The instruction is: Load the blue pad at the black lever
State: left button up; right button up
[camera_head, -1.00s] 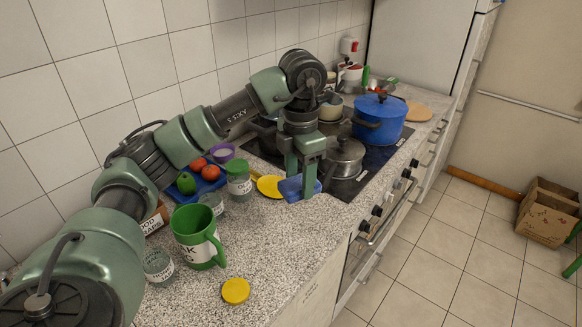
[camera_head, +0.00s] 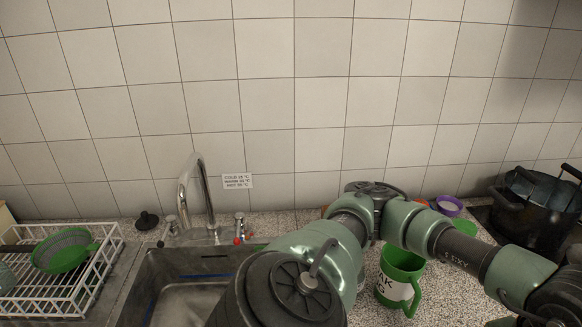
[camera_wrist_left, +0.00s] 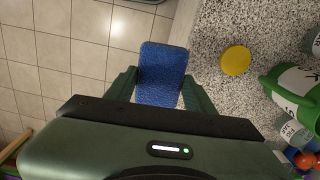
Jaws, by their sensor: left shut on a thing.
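The blue pad (camera_wrist_left: 163,72) is in the left wrist view, held between the two green fingers of my left gripper (camera_wrist_left: 160,90). It is above the counter's front edge, with floor tiles showing to its left. My left gripper is outside the head view; only my left arm crosses it. In the head view, a small black object (camera_head: 146,221) stands behind the sink, left of the tap (camera_head: 207,200). I cannot tell whether it is a lever. A fitting with red and blue parts (camera_head: 240,232) is right of the tap. My right gripper is not in view.
A green mug (camera_head: 398,280) stands on the counter. A yellow lid (camera_wrist_left: 235,60) lies there. A black pot (camera_head: 535,205) is at right.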

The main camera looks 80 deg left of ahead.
aim_at(171, 221)
jog(key=k+j+u, duration=0.1)
jog(key=k+u, duration=0.2)
jog(key=k, duration=0.25)
jog(key=k+j+u, duration=0.25)
jog(key=k, duration=0.3)
jog(key=i+u, duration=0.15)
jog(key=u, duration=0.2)
jog(key=i+l+u, duration=0.15)
jog(key=u, duration=0.2)
jog(key=i+l+u, duration=0.15)
jog(key=u, duration=0.2)
